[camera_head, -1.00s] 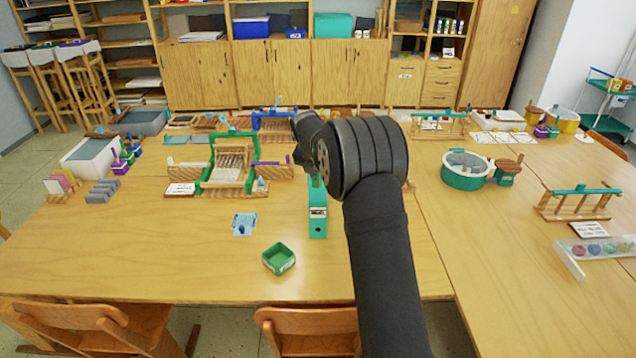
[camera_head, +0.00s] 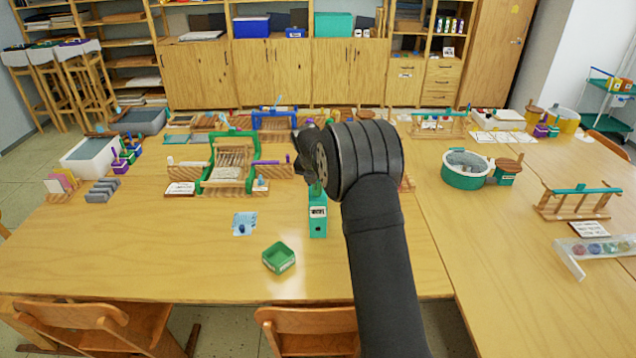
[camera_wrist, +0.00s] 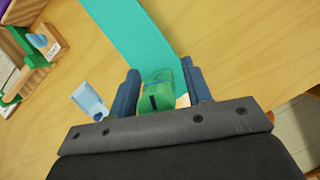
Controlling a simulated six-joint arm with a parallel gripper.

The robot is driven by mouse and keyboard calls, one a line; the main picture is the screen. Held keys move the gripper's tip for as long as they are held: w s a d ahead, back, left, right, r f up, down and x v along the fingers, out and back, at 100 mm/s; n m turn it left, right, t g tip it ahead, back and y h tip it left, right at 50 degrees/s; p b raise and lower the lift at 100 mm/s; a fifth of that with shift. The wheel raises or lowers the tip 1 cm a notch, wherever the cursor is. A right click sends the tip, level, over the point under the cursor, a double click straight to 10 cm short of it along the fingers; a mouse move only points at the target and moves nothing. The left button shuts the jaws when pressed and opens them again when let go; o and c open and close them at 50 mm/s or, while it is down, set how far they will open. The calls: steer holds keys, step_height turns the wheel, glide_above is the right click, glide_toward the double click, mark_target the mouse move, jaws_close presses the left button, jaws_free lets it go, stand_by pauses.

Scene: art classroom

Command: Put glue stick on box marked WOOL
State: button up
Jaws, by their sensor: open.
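The teal box (camera_head: 318,222) stands upright on the front table, with a white label on its front that appears to read WOOL. Its long teal top shows in the wrist view (camera_wrist: 128,32). A green glue stick (camera_wrist: 160,90) with a dark mark sits between my gripper's two blue-grey fingers (camera_wrist: 162,93). The fingers are open, with a narrow gap beside it. In the head view, a bit of green (camera_head: 316,189) shows just above the box, below my wrist. My arm hides most of the gripper there. I cannot tell if the stick touches the box top.
A small green open tray (camera_head: 279,259) lies in front and left of the box. A light blue card (camera_head: 244,224) with a small blue item lies left. A green-framed loom (camera_head: 229,166) stands behind left. The table's front left is clear.

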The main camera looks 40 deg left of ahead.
steer(key=v, duration=1.2)
steer(key=shift+s+d+r, duration=0.1)
steer(key=x, duration=1.2)
steer(key=shift+r, duration=1.7)
